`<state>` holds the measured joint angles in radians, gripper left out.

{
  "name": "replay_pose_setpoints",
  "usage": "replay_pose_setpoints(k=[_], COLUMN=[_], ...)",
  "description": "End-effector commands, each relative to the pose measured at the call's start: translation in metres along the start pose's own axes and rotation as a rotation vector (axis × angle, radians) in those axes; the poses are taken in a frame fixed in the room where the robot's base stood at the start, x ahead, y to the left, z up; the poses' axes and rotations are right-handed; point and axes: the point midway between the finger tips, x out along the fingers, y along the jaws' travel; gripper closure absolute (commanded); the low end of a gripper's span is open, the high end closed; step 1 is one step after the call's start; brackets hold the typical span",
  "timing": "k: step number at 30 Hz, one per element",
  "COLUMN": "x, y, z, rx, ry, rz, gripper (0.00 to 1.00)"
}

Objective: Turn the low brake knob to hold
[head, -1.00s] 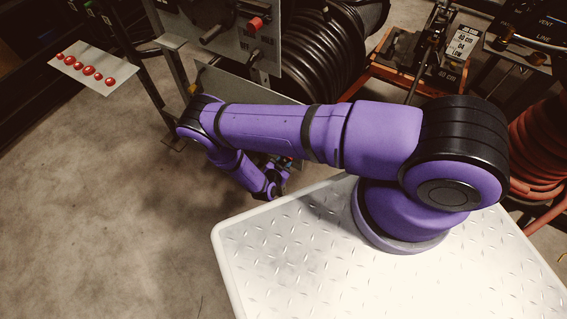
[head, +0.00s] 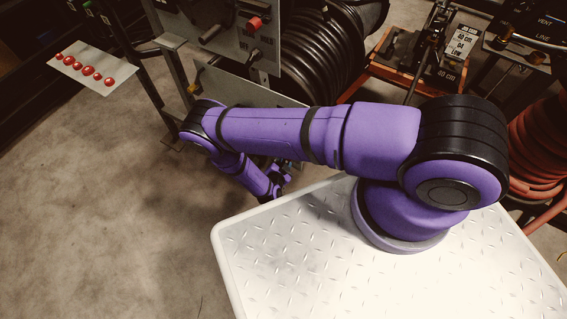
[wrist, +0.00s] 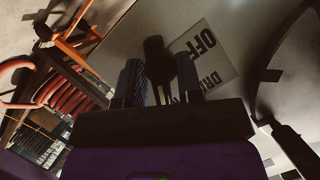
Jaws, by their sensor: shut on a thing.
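In the wrist view a dark brake knob (wrist: 154,48) stands out from a grey panel, between my two fingers. My gripper (wrist: 158,74) is shut on it, with one dark ribbed finger on each side. A pale label (wrist: 204,48) beside the knob reads OFF upside down, with a partly hidden second word starting with DR. I cannot tell the knob's exact setting. In the head view my gripper (head: 284,180) is low beside the reel stand, mostly behind my own arm, and the low knob is hidden there.
A red-tipped knob (head: 255,22) is on the upper panel (head: 232,42). A black hose reel (head: 325,55) stands behind my arm, and coiled red hose (head: 535,145) lies at right. The floor (head: 100,220) at lower left is clear.

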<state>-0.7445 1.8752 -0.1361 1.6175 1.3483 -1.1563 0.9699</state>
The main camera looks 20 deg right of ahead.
Motion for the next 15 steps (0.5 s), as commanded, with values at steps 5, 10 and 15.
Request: replay_pose_setpoints(k=[5, 10, 15], x=[-0.0002, -0.0001, -0.0031], y=[-0.0003, -0.0002, -0.0002], z=[0.0000, 0.0000, 0.0002], rx=[0.001, 0.001, 0.000], ry=[0.001, 0.001, 0.000], rz=[0.000, 0.000, 0.000], gripper=[0.58, 0.58, 0.58])
